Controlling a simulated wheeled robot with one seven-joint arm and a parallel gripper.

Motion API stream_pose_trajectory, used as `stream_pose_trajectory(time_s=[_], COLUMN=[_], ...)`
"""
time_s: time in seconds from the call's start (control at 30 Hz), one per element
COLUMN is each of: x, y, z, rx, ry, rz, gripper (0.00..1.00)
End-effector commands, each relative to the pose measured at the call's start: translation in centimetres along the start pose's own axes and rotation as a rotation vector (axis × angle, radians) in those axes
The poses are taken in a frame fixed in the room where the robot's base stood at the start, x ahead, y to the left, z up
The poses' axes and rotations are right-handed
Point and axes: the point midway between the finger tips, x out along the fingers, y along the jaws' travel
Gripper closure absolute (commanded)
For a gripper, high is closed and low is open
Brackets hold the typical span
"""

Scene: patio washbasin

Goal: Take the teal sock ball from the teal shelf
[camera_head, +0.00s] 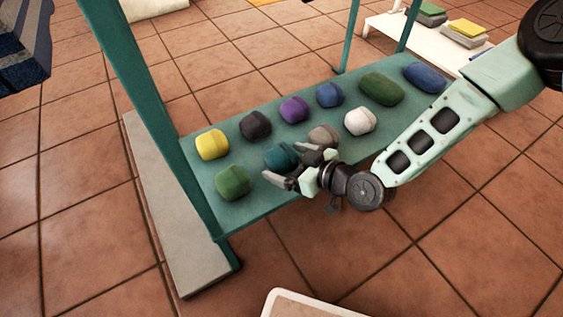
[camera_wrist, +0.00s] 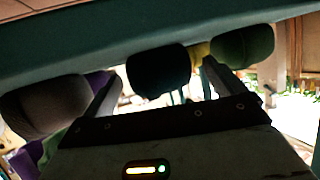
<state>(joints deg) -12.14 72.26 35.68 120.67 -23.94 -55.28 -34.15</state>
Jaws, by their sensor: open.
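The teal sock ball (camera_head: 280,155) sits on the teal shelf (camera_head: 333,93), in the front row between the green and the grey-brown balls. My gripper (camera_head: 285,164) is open at the shelf's front edge, its fingers pointing at the teal ball, one toward each side. In the wrist view, which looks upside down, the teal ball (camera_wrist: 158,66) is a dark shape centred between my open fingers (camera_wrist: 161,84). I cannot tell whether the fingers touch it. My gripper partly hides its near side in the head view.
Beside it are a green ball (camera_head: 232,183) and a grey-brown ball (camera_head: 324,136), close to my fingers. Yellow (camera_head: 211,144), black (camera_head: 255,125) and purple (camera_head: 294,109) balls sit behind. A teal post (camera_head: 143,108) rises at the left. A white ball (camera_head: 360,120) lies right.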

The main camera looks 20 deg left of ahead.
Motion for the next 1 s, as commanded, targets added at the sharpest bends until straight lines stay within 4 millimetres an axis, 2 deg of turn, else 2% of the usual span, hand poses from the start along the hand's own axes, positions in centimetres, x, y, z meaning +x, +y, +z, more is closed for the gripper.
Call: stream_pose_trajectory(time_s=[0.03, 0.2, 0.5, 0.67, 0.7, 1.0], x=[0.9, 2.9, 3.1, 3.1, 3.1, 3.0], y=[0.2, 0.2, 0.2, 0.2, 0.2, 0.2], z=[0.4, 0.1, -0.1, -0.1, -0.1, -0.5], rx=[-0.001, -0.001, 0.0, -0.001, 0.0, -0.001], ry=[0.003, 0.001, -0.001, 0.0, 0.0, 0.0], rz=[0.0, -0.001, -0.001, -0.001, -0.001, -0.001], gripper=[0.05, 0.05, 0.05, 0.5, 0.53, 0.53])
